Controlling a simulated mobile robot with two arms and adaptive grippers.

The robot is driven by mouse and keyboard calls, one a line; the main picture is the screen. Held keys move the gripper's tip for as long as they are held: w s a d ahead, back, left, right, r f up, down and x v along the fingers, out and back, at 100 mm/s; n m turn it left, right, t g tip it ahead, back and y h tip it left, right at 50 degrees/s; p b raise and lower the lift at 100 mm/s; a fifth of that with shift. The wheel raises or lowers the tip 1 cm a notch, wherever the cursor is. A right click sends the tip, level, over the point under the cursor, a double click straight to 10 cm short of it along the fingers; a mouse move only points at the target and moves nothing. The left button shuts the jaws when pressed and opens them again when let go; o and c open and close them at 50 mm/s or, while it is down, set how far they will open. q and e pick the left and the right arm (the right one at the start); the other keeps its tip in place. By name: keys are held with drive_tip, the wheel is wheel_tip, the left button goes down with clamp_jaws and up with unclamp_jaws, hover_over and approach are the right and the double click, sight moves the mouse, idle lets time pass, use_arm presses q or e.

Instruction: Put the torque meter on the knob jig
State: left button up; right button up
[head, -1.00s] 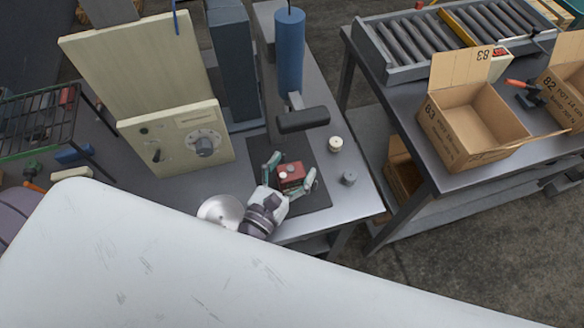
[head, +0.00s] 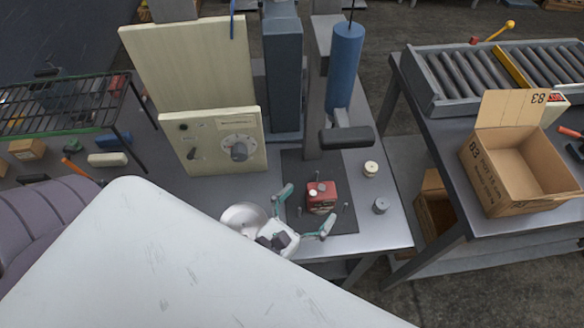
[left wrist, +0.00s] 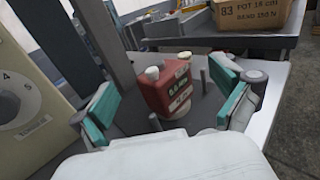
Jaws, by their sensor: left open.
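The red torque meter (head: 322,199) stands on a dark plate (head: 340,222) with thin upright pins around it. In the left wrist view the meter (left wrist: 168,88) has a display, pale round caps on top and a pale round piece at its base; exact seating is unclear. My left gripper (head: 306,208) is open and empty, on the near side of the meter. In the left wrist view its green-padded fingers (left wrist: 170,108) stand apart to either side of the meter, not touching it. A cream panel with a dial knob (head: 238,151) stands behind left. Which fixture is the knob jig is unclear. My right gripper is out of view.
A blue cylinder press (head: 345,65) with a dark head stands behind the plate. A cream knob (head: 370,168) and a grey knob (head: 381,205) lie right of it. An open carton (head: 490,185) stands on the right table.

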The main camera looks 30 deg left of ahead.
use_arm(q)
drive_tip(key=s, duration=0.2)
drive_tip(key=s+b, duration=0.1)
drive_tip(key=s, duration=0.1)
drive_tip(key=s+a+b, duration=0.1)
drive_tip(key=s, duration=0.1)
drive_tip(key=shift+f, duration=0.15)
drive_tip(key=shift+s+a+r, duration=0.15)
drive_tip(key=shift+s+r, duration=0.05)
drive_tip(key=shift+s, duration=0.25)
